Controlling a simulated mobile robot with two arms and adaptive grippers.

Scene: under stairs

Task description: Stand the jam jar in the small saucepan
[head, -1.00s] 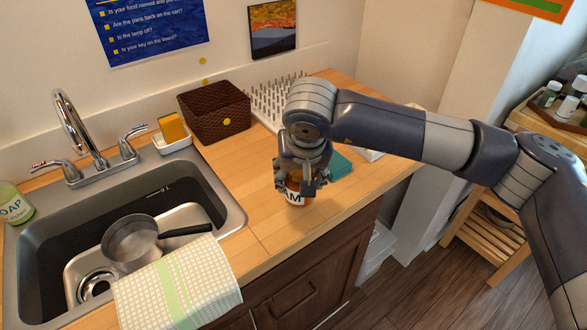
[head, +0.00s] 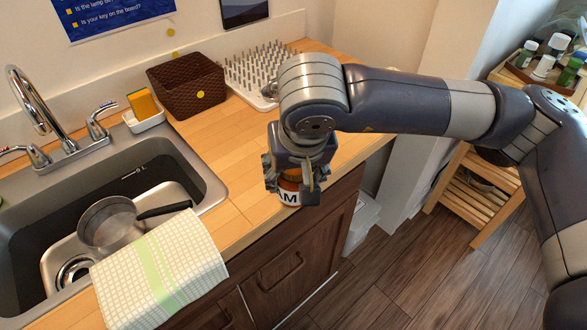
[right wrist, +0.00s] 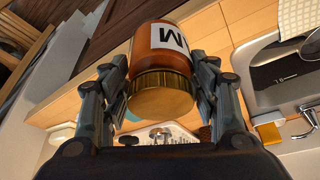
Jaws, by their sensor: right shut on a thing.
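The jam jar (head: 289,191) is orange-brown with a white label and a gold lid. My right gripper (head: 291,186) is shut around it and holds it upright, over the front edge of the counter. In the right wrist view the jar (right wrist: 168,48) sits between the two fingers, its gold lid (right wrist: 160,98) towards the camera. The small saucepan (head: 110,228), grey with a black handle, sits in the sink to the left, and its inside looks empty. Part of it shows in the right wrist view (right wrist: 311,50). My left gripper is not in view.
The sink (head: 190,160) has a faucet (head: 40,105) behind it. A checked towel (head: 160,270) drapes over its front edge, close to the saucepan. A brown basket (head: 185,85), a sponge (head: 142,102) and a spiked drying rack (head: 255,68) stand along the back. Counter between sink and jar is clear.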

